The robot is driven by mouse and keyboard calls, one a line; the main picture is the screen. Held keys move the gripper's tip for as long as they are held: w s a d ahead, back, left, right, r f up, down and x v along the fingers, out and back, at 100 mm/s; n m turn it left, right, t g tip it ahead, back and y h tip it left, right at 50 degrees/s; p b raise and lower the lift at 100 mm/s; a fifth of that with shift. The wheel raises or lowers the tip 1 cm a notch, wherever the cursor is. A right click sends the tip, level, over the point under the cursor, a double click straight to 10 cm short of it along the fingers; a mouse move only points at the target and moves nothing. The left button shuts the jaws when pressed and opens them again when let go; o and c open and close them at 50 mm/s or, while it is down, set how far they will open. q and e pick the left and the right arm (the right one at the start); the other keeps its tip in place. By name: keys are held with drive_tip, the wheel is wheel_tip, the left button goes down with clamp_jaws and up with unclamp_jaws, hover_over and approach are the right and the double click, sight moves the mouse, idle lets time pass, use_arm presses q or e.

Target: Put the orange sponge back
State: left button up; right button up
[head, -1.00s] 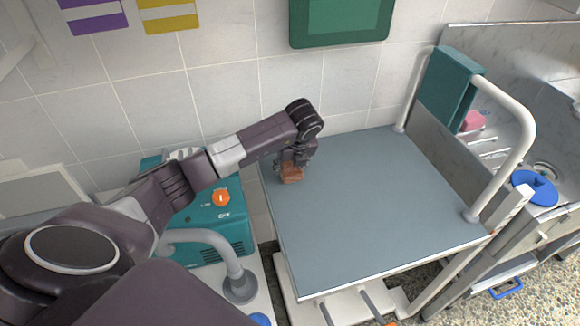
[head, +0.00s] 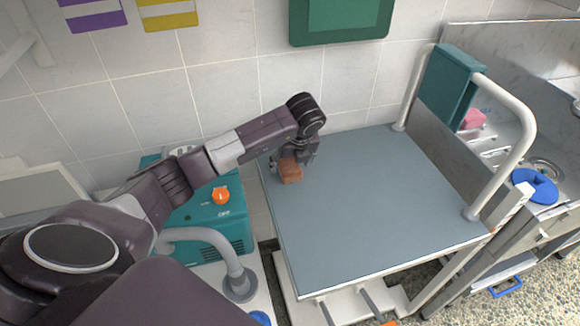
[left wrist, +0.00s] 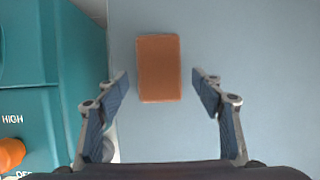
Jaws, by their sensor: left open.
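The orange sponge (head: 290,171) is a small brick-shaped block lying on the grey-blue table top (head: 375,205), near its far left corner. In the left wrist view the sponge (left wrist: 159,68) shows as an upright rectangle on the bare surface. My left gripper (head: 291,166) is at the sponge in the head view. In the left wrist view its fingers (left wrist: 160,92) are spread wide, one on each side of the sponge, with a gap on both sides. My right gripper is in neither view.
A teal machine (head: 215,215) with an orange knob stands left of the table. A white rail with a teal pad (head: 450,85) bounds the right side. Beyond it is a metal sink with a pink item (head: 473,119) and a blue disc (head: 535,186). Most of the table is clear.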

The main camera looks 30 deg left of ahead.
use_arm(q)
drive_tip(key=b+v, duration=0.1)
drive_tip(key=v, duration=0.8)
drive_tip(key=shift+r, duration=0.2)
drive_tip(key=shift+s, duration=0.15)
